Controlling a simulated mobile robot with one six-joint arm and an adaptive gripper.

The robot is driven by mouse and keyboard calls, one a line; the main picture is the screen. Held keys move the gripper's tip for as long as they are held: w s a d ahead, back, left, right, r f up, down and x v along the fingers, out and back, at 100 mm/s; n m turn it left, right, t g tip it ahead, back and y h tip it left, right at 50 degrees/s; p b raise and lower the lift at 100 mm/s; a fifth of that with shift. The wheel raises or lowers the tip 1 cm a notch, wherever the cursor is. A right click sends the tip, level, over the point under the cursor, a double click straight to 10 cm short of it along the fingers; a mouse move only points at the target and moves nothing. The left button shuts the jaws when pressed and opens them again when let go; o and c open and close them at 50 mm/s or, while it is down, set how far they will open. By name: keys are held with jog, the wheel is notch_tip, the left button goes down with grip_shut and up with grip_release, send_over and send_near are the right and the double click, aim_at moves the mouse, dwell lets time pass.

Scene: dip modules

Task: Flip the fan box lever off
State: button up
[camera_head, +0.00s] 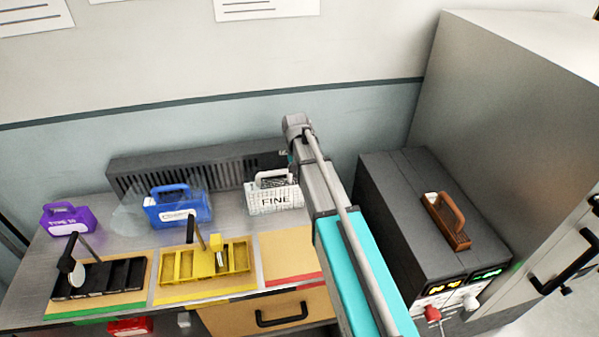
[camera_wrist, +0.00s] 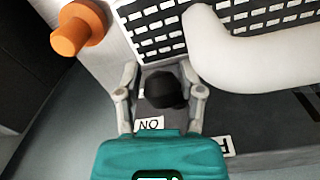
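A black lever knob (camera_wrist: 165,89) stands between the fingertips of my gripper (camera_wrist: 163,88) in the wrist view. The fingers are spread on either side of it, with a gap on the left; contact on the right is unclear. A white label (camera_wrist: 150,124), upside down and reading ON when turned, sits beside the lever on the dark panel. A second white label (camera_wrist: 222,146) is partly hidden at right. A slotted black-and-white grille (camera_wrist: 155,25) lies beyond. My gripper is hidden in the head view, so I cannot tell which box there is the fan box.
An orange knob (camera_wrist: 78,30) and a thick white curved handle (camera_wrist: 255,62) flank the lever. In the head view, a black vented unit (camera_head: 130,175), blue box (camera_head: 178,206) and FINE box (camera_head: 274,198) stand on the bench. A dark cabinet (camera_head: 400,215) stands right of my arm.

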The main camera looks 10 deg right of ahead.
jog(key=shift+o, duration=1.2)
jog(key=shift+c, duration=0.3)
